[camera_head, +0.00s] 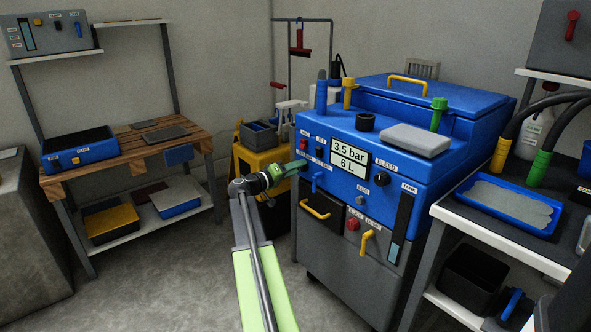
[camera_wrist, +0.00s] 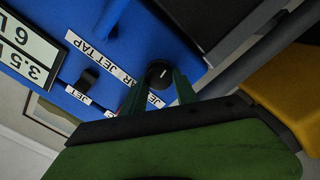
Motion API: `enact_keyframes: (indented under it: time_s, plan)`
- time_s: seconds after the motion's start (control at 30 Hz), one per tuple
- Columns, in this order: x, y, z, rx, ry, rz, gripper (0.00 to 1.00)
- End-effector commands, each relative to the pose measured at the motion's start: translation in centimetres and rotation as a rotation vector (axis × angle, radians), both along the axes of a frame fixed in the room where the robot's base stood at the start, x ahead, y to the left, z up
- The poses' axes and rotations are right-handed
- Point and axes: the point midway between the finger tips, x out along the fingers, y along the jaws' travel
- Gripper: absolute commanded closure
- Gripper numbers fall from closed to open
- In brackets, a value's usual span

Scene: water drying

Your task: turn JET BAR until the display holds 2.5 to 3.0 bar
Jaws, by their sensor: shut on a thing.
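The blue machine (camera_head: 400,140) stands right of centre. Its display (camera_head: 349,158) reads 3.5 bar above 6 L, and part of it shows in the wrist view (camera_wrist: 28,48). The JET BAR knob (camera_wrist: 160,73) is a round black dial with a pale pointer mark, and its label is partly covered by a finger. My gripper (camera_head: 298,166) reaches the left end of the machine's front. In the wrist view its green fingers (camera_wrist: 160,92) are shut on the knob, one on each side. My gripper hides the knob in the head view.
A JET TAP label (camera_wrist: 90,57) and another black control (camera_wrist: 88,77) sit beside the knob. A yellow handle (camera_head: 315,210) is below my gripper. A wooden workbench (camera_head: 115,160) stands left, and a side table with a blue tray (camera_head: 515,205) right.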

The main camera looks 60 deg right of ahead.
Motion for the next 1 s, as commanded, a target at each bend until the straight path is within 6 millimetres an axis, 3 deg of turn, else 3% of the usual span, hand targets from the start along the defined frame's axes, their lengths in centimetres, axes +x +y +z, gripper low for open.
enact_keyframes:
  time_s: [0.5,1.0]
  plan:
    - [0.37,-0.14,-0.09,0.12,0.37,0.008,1.0]
    - [0.33,-0.16,-0.1,0.154,0.476,0.008,1.0]
